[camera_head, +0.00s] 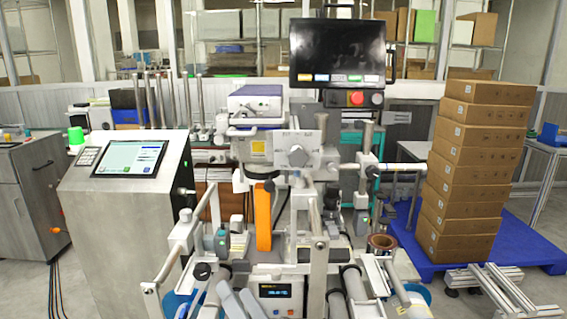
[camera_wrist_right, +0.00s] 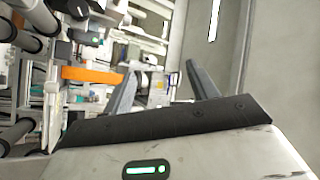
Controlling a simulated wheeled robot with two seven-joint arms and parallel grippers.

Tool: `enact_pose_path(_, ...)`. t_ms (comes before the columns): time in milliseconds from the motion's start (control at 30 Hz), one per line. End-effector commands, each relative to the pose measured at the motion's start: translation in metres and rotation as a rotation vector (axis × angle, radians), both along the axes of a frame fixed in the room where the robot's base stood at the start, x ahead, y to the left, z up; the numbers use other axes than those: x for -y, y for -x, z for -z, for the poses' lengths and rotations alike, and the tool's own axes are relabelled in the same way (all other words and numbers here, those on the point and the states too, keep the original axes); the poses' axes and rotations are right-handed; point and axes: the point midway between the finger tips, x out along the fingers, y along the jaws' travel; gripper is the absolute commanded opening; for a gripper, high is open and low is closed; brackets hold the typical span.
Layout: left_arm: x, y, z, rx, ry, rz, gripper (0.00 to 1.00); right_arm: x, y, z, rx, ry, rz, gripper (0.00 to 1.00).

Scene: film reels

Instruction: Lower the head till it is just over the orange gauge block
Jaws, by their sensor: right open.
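The orange gauge block (camera_head: 263,215) stands upright in the middle of the machine. In the right wrist view the orange block (camera_wrist_right: 92,75) lies sideways at the left. A dark round part of the machine's head (camera_head: 261,170) is right above the block's top; I cannot tell whether they touch. A grey metal housing with a round knob (camera_head: 297,156) is to the right of it. My right gripper (camera_head: 240,297) is low in front of the machine, below the block. In its wrist view the gripper (camera_wrist_right: 163,86) has its fingers apart with nothing between them. My left gripper is out of view.
A steel console with a screen (camera_head: 130,158) stands at the left. A dark monitor (camera_head: 337,52) is above the machine. Rollers and bars, including a copper-coloured reel (camera_head: 382,243), crowd the front. Stacked cartons (camera_head: 470,160) stand on a blue pallet (camera_head: 520,240) at the right.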

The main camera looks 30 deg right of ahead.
Motion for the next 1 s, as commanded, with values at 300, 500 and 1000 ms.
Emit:
enact_pose_path(300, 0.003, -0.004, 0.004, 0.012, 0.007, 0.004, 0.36, 0.130, 0.016, -0.163, 0.610, -1.560, 0.018, 0.58)
enact_pose_path(500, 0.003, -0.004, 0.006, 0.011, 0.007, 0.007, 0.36, 0.123, 0.006, -0.161, 0.510, -2.165, -0.070, 0.58)
enact_pose_path(1000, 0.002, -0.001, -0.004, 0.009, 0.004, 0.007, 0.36, 0.132, -0.042, -0.162, 0.392, -2.353, -0.097, 0.58)
